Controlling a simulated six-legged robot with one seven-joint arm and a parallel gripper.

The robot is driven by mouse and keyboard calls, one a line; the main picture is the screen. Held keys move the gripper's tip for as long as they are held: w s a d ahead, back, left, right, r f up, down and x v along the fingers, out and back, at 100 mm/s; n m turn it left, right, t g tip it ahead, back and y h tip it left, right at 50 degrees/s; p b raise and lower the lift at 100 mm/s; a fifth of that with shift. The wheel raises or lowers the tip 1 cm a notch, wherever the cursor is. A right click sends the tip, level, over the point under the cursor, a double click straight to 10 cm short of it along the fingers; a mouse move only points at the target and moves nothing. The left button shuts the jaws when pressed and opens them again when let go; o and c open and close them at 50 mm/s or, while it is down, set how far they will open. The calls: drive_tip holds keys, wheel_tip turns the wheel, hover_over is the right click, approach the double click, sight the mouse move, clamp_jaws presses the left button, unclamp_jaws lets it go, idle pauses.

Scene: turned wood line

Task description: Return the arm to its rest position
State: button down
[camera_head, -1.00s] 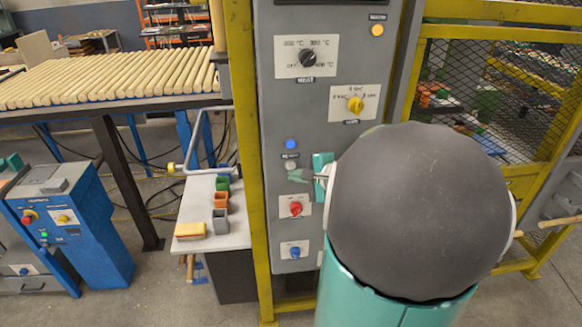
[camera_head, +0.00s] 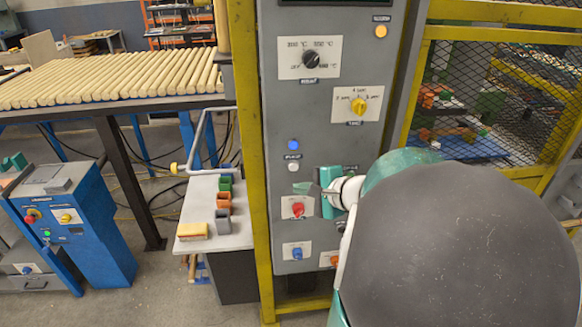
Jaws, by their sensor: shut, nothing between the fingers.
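My arm's large dark joint and teal links fill the lower right and hide the panel's lower right side.
A yellow frame (camera_head: 247,150) borders the panel, and a mesh fence (camera_head: 490,90) stands behind at right. A small table (camera_head: 225,240) at left holds coloured bins and a sponge (camera_head: 193,231). Wooden rods (camera_head: 120,78) lie on a rack. A blue console (camera_head: 80,230) stands at far left.

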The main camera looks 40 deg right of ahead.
idle(0.4)
drive_tip(key=a+r+n+g+y, duration=0.1)
drive_tip(key=a+n+g+y, duration=0.35)
drive_tip(key=a+n, duration=0.95)
drive_tip(key=s+a+r+n+g+h, duration=0.2)
drive_tip(key=s+a+n+h, duration=0.3)
drive_tip(key=s+a, duration=0.3)
drive_tip(key=a+n+g, duration=0.1)
drive_tip(key=a, duration=0.3)
drive_tip(key=shift+s+a+r+n+h, duration=0.15)
drive_tip(key=shift+a+n+h, duration=0.1)
drive_tip(key=shift+n+h, duration=0.1)
